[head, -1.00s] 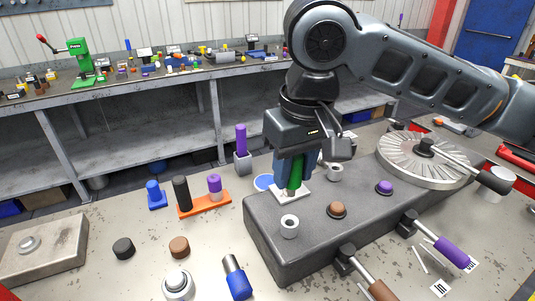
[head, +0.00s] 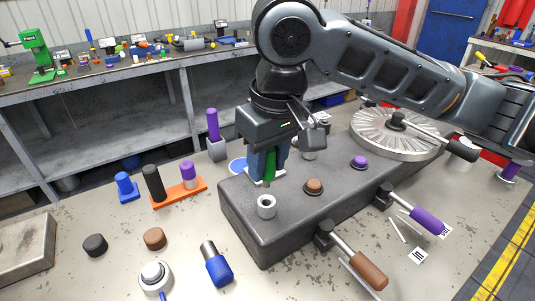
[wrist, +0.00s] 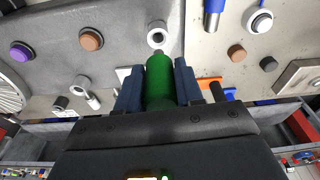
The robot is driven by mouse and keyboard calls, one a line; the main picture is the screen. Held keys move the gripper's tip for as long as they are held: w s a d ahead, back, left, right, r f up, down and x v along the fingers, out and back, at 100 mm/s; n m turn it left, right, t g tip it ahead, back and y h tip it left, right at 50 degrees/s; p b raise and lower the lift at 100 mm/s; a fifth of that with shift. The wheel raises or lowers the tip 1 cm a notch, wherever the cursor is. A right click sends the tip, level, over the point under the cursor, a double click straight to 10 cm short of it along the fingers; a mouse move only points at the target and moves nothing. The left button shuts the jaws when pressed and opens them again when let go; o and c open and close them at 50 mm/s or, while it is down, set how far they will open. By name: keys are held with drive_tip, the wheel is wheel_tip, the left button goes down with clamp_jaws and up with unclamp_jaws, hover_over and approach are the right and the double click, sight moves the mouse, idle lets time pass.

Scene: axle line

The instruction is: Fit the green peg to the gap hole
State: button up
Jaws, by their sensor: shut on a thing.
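My gripper (head: 268,162) is shut on the green peg (head: 269,166), which hangs upright between the blue fingers above the dark grey block (head: 285,215). In the wrist view the green peg (wrist: 159,82) points towards a pale ring-shaped socket (wrist: 157,35), apart from it. In the head view that socket (head: 266,206) stands on the block's near left part, just in front of the peg. I cannot tell which socket is the gap hole.
A brown knob (head: 314,186) and a purple knob (head: 359,162) sit on the block. A finned disc (head: 385,138) is behind, at right. Two levers, brown-handled (head: 369,271) and purple-handled (head: 427,220), stick out in front. An orange rack (head: 180,193) with pegs stands left.

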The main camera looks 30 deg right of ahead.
sight(267, 178)
drive_tip(key=shift+f+b, duration=0.5)
drive_tip(key=shift+f, duration=0.6)
drive_tip(key=shift+f, duration=0.15)
drive_tip(key=shift+f+b, duration=0.5)
drive_tip(key=shift+f, duration=0.2)
drive_tip(key=shift+f+b, duration=0.75)
drive_tip(key=shift+f, duration=0.6)
drive_tip(key=o, duration=1.1)
drive_tip(key=shift+o, duration=0.2)
drive_tip(key=shift+s+r, duration=0.2)
drive_tip(key=shift+r, duration=1.1)
drive_tip(key=shift+s+r, duration=0.2)
drive_tip(key=shift+r, duration=1.1)
drive_tip(key=shift+s+r, duration=0.2)
drive_tip(key=shift+r, duration=1.1)
